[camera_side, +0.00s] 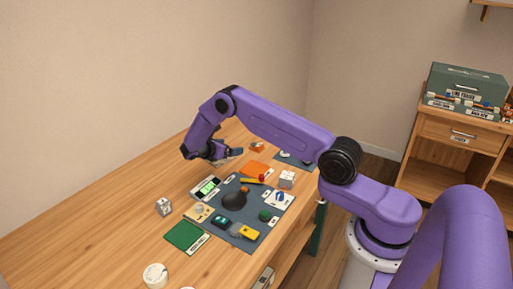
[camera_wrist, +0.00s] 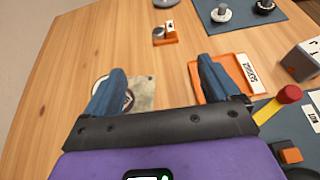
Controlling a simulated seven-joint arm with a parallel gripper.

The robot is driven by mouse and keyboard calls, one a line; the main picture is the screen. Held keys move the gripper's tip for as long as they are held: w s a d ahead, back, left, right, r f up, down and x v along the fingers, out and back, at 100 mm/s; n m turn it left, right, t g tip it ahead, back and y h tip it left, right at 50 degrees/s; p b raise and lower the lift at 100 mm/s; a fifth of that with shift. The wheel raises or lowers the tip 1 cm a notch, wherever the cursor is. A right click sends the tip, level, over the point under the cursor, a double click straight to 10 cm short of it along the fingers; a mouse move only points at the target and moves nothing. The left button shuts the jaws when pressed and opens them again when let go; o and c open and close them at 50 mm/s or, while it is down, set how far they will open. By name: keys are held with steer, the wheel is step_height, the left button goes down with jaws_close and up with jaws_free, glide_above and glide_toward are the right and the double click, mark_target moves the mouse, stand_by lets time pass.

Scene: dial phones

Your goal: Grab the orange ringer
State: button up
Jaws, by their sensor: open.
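A small orange object (camera_wrist: 166,38) with a silver round part and a white tag, which looks like the orange ringer, stands on bare wood in the wrist view. It lies ahead of my gripper (camera_wrist: 162,68), roughly in line with the gap between the fingers. In the side view the orange object (camera_side: 257,147) sits on the table's far part, just right of my gripper (camera_side: 232,157). My gripper is open and empty, its two blue fingers wide apart, and does not touch the orange object.
An orange labelled tray (camera_wrist: 252,88) lies by the right finger, and a patterned card (camera_wrist: 143,95) by the left. A grey cube (camera_wrist: 300,62) and a red knob (camera_wrist: 289,94) are at right. A dark mat (camera_wrist: 232,28) with knobs lies beyond. Wood around the orange object is clear.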

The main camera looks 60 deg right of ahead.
steer(key=shift+x, duration=0.8)
glide_toward(257, 143)
steer(key=x, duration=0.4)
steer(key=shift+w+d+f, duration=0.1)
steer(key=shift+w+f, duration=0.25)
steer(key=shift+s+x, duration=0.15)
steer(key=shift+x, duration=1.25)
steer(key=shift+s+x, duration=0.15)
steer(key=shift+x, duration=1.25)
steer(key=c, duration=1.1)
steer(key=shift+r, duration=0.1)
steer(key=shift+c, duration=0.5)
steer(key=shift+r, duration=0.2)
